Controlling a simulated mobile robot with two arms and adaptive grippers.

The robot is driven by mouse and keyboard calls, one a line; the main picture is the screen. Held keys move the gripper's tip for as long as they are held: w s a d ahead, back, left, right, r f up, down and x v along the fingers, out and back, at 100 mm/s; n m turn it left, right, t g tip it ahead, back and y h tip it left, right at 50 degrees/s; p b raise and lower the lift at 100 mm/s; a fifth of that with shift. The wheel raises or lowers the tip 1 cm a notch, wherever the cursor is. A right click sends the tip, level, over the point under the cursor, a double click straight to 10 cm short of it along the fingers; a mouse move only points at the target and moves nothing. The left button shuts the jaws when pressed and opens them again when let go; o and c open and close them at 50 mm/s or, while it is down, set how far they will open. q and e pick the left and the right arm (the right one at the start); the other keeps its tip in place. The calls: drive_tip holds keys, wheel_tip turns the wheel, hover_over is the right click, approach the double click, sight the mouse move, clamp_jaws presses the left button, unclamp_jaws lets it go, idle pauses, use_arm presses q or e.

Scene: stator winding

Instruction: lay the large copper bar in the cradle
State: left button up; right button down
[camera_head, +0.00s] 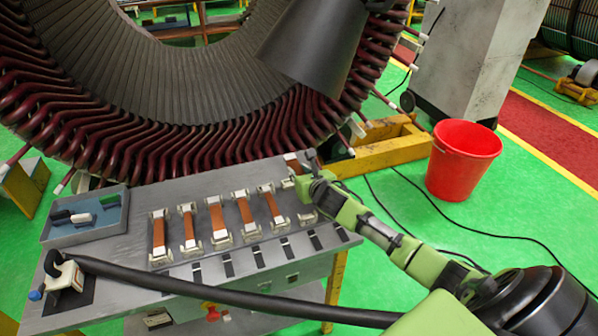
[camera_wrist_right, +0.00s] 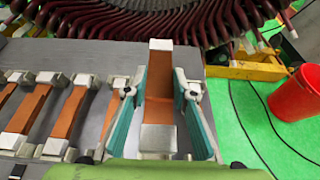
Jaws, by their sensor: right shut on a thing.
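A wide copper bar (camera_wrist_right: 160,88) with pale blocks at its ends stands between the fingers of my right gripper (camera_wrist_right: 158,100) in the right wrist view. The gripper is shut on it. In the head view my right gripper (camera_head: 306,182) is at the right end of the row on the grey table and hides most of this bar; a brown piece of the bar (camera_head: 292,162) shows beyond it. A pale cradle block (camera_head: 307,217) sits just below the gripper. I cannot tell whether the bar touches its cradle. My left gripper is not in view.
Several other copper bars (camera_head: 217,217) lie in pale holders on the table (camera_head: 130,262), left of the gripper. A blue-grey tray (camera_head: 85,236) is at the table's left. A black hose (camera_head: 230,301) crosses the front. The large stator (camera_head: 190,125) stands behind; a red bucket (camera_head: 463,160) is right.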

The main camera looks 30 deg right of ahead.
drive_tip(key=shift+f+b, duration=4.1)
drive_tip(key=shift+f, duration=0.85)
drive_tip(key=c, duration=1.6)
unclamp_jaws()
drive_tip(key=shift+c, duration=0.2)
drive_tip(key=shift+s, duration=0.1)
drive_tip(key=shift+f, duration=0.25)
drive_tip(key=v, duration=1.2)
drive_tip(key=shift+a+r, duration=0.1)
drive_tip(key=shift+r, duration=0.05)
